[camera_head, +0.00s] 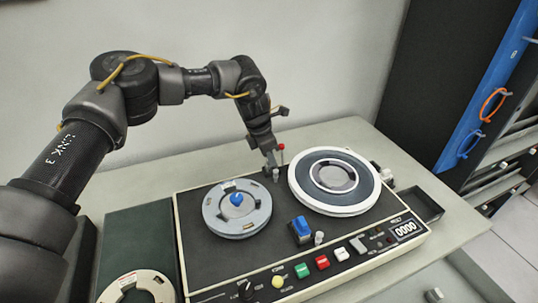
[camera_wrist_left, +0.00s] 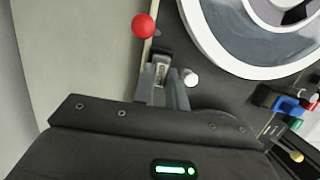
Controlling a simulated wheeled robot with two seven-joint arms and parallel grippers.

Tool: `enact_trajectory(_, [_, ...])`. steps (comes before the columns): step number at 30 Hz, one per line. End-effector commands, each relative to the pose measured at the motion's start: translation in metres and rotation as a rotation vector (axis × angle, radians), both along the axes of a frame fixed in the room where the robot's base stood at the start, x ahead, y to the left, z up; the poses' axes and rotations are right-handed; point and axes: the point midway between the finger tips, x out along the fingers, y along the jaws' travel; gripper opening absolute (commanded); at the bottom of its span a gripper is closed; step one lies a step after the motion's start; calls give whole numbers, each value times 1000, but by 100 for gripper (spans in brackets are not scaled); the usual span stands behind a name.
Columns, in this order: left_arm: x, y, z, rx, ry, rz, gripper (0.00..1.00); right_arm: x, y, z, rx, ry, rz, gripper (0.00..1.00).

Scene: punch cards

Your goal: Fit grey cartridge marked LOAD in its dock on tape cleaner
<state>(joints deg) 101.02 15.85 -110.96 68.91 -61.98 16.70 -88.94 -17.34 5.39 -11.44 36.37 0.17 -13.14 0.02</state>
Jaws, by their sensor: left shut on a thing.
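My left gripper (camera_head: 271,170) is at the back edge of the tape cleaner (camera_head: 200,271), in the gap between the two reels. In the left wrist view, its fingers (camera_wrist_left: 165,90) are shut on a small grey piece (camera_wrist_left: 160,71), which looks like the cartridge. I cannot read a LOAD mark on it. The fingers and a dark block at its far end hide where it meets the deck, so I cannot tell whether it is seated in a dock. My right gripper is not in view.
A red ball-topped lever (camera_head: 281,147) and a white post (camera_wrist_left: 191,79) stand close to the fingers. A grey reel (camera_head: 246,218) is at left and a white-rimmed reel (camera_head: 296,190) at right. A blue block (camera_head: 301,228) and several buttons lie nearer the front.

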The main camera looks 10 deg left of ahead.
Motion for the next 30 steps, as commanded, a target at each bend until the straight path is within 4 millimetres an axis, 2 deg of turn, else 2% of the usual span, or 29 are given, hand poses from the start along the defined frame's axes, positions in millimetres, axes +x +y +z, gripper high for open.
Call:
enact_trajectory(6, [0, 0, -6, 0, 0, 0, 0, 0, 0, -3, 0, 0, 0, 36])
enact_trajectory(7, [0, 0, -5, 0, 0, 0, 18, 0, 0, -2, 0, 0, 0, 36])
enact_trajectory(12, [0, 0, -5, 0, 0, 0, 39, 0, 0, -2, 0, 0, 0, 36])
enact_trajectory(17, [0, 0, -5, 0, 0, 0, 39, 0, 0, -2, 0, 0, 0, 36])
enact_trajectory(20, [0, 0, -5, 0, 0, 0, 31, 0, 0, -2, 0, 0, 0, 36])
enact_trajectory(30, [0, 0, -2, 0, 0, 0, 31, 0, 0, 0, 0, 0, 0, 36])
